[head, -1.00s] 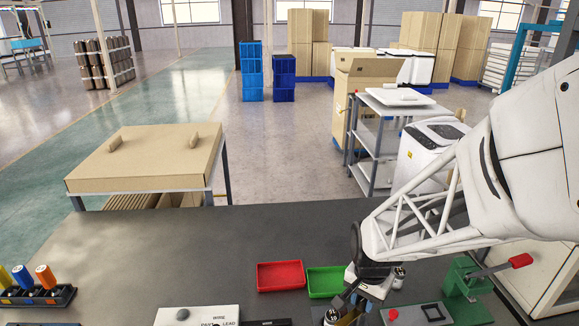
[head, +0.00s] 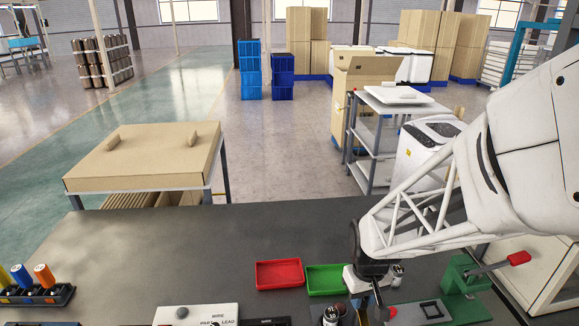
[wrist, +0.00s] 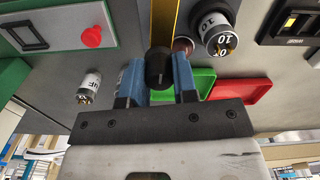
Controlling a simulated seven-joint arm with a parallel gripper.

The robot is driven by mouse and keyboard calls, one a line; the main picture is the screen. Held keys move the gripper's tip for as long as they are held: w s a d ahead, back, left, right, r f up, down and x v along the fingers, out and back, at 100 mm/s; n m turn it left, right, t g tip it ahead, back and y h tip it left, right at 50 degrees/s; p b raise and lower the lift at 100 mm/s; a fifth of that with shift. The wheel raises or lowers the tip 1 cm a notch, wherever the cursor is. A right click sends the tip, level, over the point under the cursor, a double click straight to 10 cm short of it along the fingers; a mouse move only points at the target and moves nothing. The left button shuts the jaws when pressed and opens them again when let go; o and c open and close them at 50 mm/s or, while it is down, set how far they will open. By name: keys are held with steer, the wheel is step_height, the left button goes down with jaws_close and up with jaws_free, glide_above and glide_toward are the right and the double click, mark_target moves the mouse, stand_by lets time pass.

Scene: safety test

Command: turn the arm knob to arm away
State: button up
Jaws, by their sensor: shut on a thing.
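My gripper (wrist: 158,78) shows in the wrist view with its blue fingers on either side of a dark, round-ended piece (wrist: 158,66), and is shut on it. A yellow bar (wrist: 165,22) runs up the picture behind this piece. I cannot tell whether the dark piece is the arm knob, and no arm away mark is readable. In the head view my gripper (head: 376,304) points down at the table's near edge, and its fingertips are hard to make out.
A cylinder marked 10 (wrist: 220,35) and a brownish round thing (wrist: 184,45) are close by. A red tray (head: 280,274), a green tray (head: 325,279) and another small cylinder (head: 397,275) lie behind. A white labelled panel (head: 195,314) is left; a red-handled green fixture (head: 465,275) is right.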

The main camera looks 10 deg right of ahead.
steer(key=shift+n, duration=0.6)
steer(key=o, duration=0.9)
steer(key=shift+r, duration=0.2)
steer(key=shift+r, duration=3.75)
